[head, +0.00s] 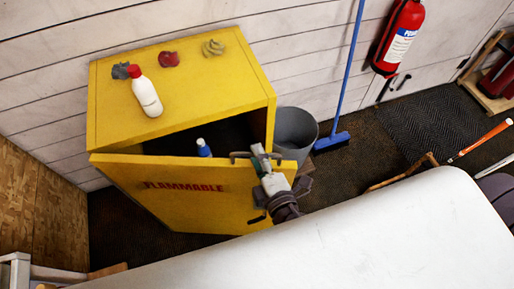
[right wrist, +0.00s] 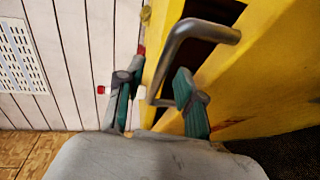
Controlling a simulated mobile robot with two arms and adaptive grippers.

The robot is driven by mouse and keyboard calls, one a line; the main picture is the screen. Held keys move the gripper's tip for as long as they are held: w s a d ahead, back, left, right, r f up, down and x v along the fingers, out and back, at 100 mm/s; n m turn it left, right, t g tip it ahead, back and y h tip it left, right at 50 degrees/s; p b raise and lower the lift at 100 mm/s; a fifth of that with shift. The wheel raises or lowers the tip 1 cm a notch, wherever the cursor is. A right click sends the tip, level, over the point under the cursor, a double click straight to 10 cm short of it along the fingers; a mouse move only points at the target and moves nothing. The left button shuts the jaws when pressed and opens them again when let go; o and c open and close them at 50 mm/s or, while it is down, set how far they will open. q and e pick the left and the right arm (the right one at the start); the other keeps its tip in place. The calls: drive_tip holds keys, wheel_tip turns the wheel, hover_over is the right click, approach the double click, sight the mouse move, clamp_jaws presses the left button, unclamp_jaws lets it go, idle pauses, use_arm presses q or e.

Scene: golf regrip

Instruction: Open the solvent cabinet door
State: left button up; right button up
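The yellow solvent cabinet (head: 180,85) stands against the wall in the head view. Its door (head: 190,200), marked FLAMMABLE, is ajar, its right side swung out from the body; the door also shows in the right wrist view (right wrist: 262,75). A grey bar handle (right wrist: 185,45) sticks out from the door. My right gripper (head: 264,160) is at the handle near the door's upper right. In the right wrist view its two green-padded fingers (right wrist: 155,95) are apart, with part of the handle between them and a visible gap. My left gripper is not in view.
A grey bin (head: 295,132) and blue broom (head: 332,141) stand to the right. A fire extinguisher (head: 399,38) hangs on the wall.

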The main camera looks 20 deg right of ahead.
drive_tip(key=shift+w+f, duration=0.15)
drive_tip(key=shift+w, duration=0.55)
clamp_jaws()
